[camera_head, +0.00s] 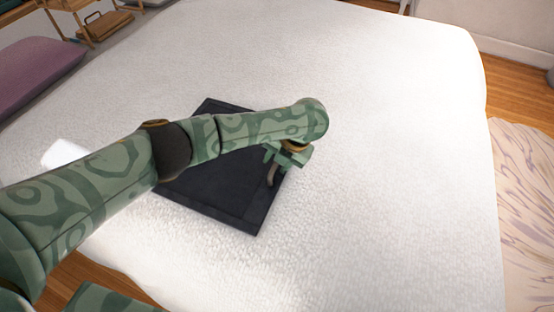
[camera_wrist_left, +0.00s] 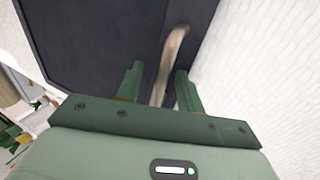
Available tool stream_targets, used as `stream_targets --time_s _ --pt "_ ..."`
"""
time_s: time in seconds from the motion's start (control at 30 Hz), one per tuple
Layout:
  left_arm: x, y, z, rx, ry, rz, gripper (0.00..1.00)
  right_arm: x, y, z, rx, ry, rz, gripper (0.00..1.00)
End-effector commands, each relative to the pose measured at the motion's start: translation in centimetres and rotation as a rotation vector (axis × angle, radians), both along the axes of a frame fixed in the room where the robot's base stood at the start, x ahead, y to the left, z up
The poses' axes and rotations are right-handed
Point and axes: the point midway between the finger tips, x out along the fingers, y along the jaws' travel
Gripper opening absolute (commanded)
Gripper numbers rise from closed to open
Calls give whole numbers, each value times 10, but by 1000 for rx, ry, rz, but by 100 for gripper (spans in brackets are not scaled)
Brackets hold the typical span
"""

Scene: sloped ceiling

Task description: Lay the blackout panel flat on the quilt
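The blackout panel (camera_head: 225,195) is a dark, square board with a raised-looking border. It appears to lie flat on the white quilt (camera_head: 380,190), partly hidden under my left arm. A curved tan handle (camera_wrist_left: 172,60) stands at the panel's right side. My left gripper (camera_head: 272,165) is over that right side, at the handle. In the left wrist view its two fingers (camera_wrist_left: 162,85) stand apart on either side of the handle, with gaps showing. The panel (camera_wrist_left: 95,40) fills the upper part of that view. My right gripper is not in view.
A purple cushion (camera_head: 35,75) lies at the far left, beside a wooden frame with a small brown box (camera_head: 105,25). A patterned rug (camera_head: 525,200) lies on the wood floor at right. The quilt is bare right of and behind the panel.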

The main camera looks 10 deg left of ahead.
Motion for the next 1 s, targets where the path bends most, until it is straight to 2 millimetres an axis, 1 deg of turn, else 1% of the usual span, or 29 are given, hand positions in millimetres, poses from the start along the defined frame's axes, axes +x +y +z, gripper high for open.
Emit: stream_targets --time_s 0.17,0.4,0.5,0.6,0.7,0.8,1.0 --pt "0 -9 30 -2 -6 0 37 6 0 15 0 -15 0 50" --pt "-2 -33 94 0 -8 -1 37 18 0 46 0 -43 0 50" --pt "-4 -42 117 -1 -7 -2 37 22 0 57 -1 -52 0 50" --pt "-4 -49 134 1 -5 -2 37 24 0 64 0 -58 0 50" --pt "-5 -54 145 0 -4 -1 37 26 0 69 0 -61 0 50" --pt "-5 -57 150 1 -2 -1 37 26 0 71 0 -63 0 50" --pt "-5 -58 151 1 -1 0 37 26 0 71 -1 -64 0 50"
